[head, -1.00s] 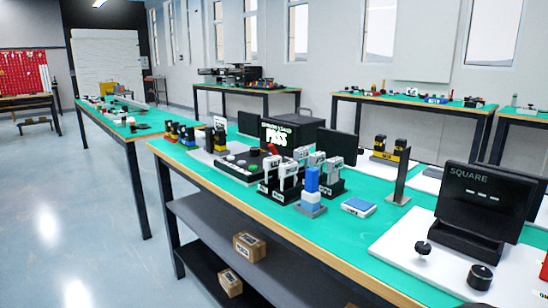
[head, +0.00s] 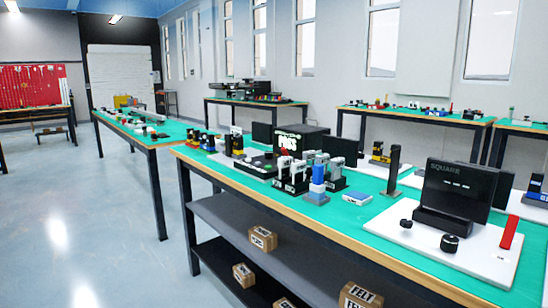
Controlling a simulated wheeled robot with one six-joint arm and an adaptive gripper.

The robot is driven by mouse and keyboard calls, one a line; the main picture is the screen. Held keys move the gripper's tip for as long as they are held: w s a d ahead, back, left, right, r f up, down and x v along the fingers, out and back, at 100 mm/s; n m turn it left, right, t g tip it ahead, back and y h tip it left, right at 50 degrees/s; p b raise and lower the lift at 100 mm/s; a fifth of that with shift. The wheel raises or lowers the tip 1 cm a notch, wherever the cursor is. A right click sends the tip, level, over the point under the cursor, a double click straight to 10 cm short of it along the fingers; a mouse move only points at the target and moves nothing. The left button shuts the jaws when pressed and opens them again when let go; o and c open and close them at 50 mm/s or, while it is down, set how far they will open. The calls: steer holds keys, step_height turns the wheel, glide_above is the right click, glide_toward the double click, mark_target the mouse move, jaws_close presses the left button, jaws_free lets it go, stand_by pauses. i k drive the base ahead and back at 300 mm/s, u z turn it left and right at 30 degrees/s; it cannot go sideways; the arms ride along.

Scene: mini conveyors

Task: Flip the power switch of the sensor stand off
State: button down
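I cannot tell for sure which item is the sensor stand, and no power switch can be made out at this distance. A dark upright post (head: 393,169) on a small base stands on the near green-topped table (head: 376,212). A blue and white upright block (head: 317,180) on a grey base stands further left among several grey and black stands (head: 293,173). My gripper is not in view.
A black screen marked SQUARE (head: 455,188) stands on a white board (head: 487,261) with black knobs (head: 449,243) and a red bar (head: 510,232). Cardboard boxes (head: 262,238) lie on the lower shelves. The floor (head: 95,230) at left is clear.

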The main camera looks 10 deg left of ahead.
mark_target(284, 152)
steer(key=u, duration=1.2)
steer(key=i, duration=0.5)
steer(key=z, duration=0.8)
